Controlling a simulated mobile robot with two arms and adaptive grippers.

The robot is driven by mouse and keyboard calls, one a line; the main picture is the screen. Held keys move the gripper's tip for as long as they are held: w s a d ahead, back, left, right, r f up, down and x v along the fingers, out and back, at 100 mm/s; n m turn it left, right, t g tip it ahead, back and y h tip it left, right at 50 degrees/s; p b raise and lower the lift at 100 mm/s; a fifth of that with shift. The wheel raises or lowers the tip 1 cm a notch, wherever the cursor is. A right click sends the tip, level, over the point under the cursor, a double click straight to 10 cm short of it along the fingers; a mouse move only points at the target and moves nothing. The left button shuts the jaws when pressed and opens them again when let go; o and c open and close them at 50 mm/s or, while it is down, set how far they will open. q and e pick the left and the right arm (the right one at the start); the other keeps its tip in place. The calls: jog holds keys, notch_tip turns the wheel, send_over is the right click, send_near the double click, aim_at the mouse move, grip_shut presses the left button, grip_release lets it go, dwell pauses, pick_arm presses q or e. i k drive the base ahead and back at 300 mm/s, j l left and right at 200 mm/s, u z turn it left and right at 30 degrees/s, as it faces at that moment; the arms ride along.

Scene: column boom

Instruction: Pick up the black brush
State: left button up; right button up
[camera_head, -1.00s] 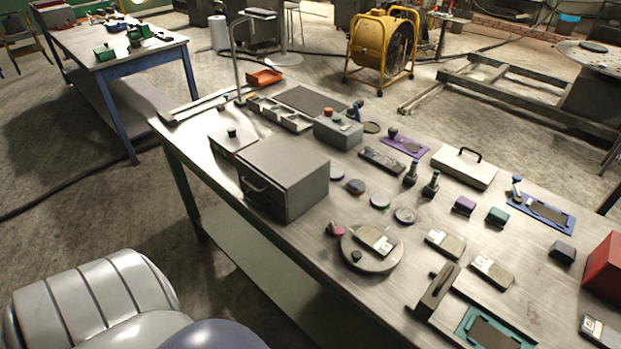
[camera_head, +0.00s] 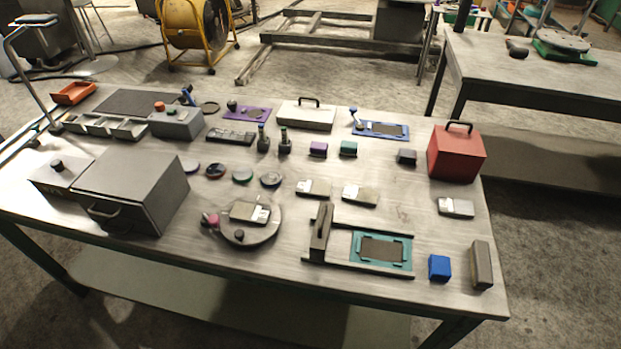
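No item is plainly recognisable as a black brush. A small black block (camera_head: 407,157) lies on the metal workbench (camera_head: 400,200), left of the red box. Two small dark upright items with narrow necks, one on the left (camera_head: 263,140) and one on the right (camera_head: 285,142), stand near the bench's middle. I cannot tell whether any of these is the brush. Neither of my grippers is in view.
A grey cabinet (camera_head: 132,190) stands at the left, a red box (camera_head: 456,155) at the right. A round plate (camera_head: 265,232), a teal-framed fixture (camera_head: 357,250) and a blue block (camera_head: 439,267) lie along the front. A second table (camera_head: 530,75) stands behind at right.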

aim_at(483, 272)
jog(key=z, duration=1.4)
